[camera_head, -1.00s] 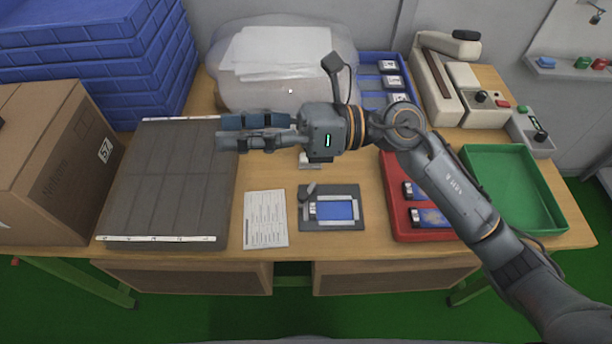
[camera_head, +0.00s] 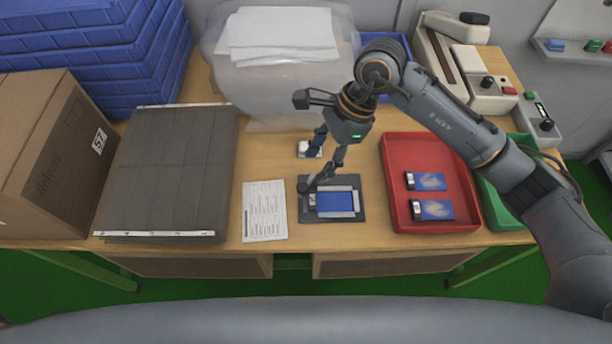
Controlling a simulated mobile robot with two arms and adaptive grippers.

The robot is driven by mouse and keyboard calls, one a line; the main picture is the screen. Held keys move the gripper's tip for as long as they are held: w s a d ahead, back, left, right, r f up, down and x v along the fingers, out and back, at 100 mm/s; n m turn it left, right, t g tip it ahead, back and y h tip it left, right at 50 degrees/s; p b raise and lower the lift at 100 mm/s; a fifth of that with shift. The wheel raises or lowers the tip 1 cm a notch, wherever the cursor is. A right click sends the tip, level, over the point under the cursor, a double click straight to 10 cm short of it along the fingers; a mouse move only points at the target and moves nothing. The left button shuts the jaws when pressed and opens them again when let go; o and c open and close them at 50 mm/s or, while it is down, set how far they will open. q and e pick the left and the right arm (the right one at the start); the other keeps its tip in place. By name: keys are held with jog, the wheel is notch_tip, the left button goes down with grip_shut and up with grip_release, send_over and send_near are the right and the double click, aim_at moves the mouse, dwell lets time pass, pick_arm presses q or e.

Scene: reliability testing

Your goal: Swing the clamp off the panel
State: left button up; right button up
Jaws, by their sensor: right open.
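A blue panel (camera_head: 335,202) lies on a dark grey fixture plate (camera_head: 350,218) near the table's front edge. The clamp is at the fixture's upper left corner, largely hidden behind my right gripper's fingers; I cannot tell its exact position over the panel. My right gripper (camera_head: 319,182) points down, its fingertips at the clamp's place. Its jaws are open, though the fingers look close together from this angle. Whether they touch the clamp is unclear. My left gripper is not in view.
A printed sheet (camera_head: 264,210) lies left of the fixture, beside a dark grey mat (camera_head: 170,170). A red tray (camera_head: 430,150) with two blue panels stands to the right, with a green tray (camera_head: 503,215) beyond it. A small white item (camera_head: 309,150) lies behind the fixture.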

aim_at(303, 186)
jog(key=p+x, duration=0.1)
jog(key=x, duration=0.6)
jog(key=shift+a+f, duration=0.2)
jog(key=shift+f, duration=0.1)
grip_shut()
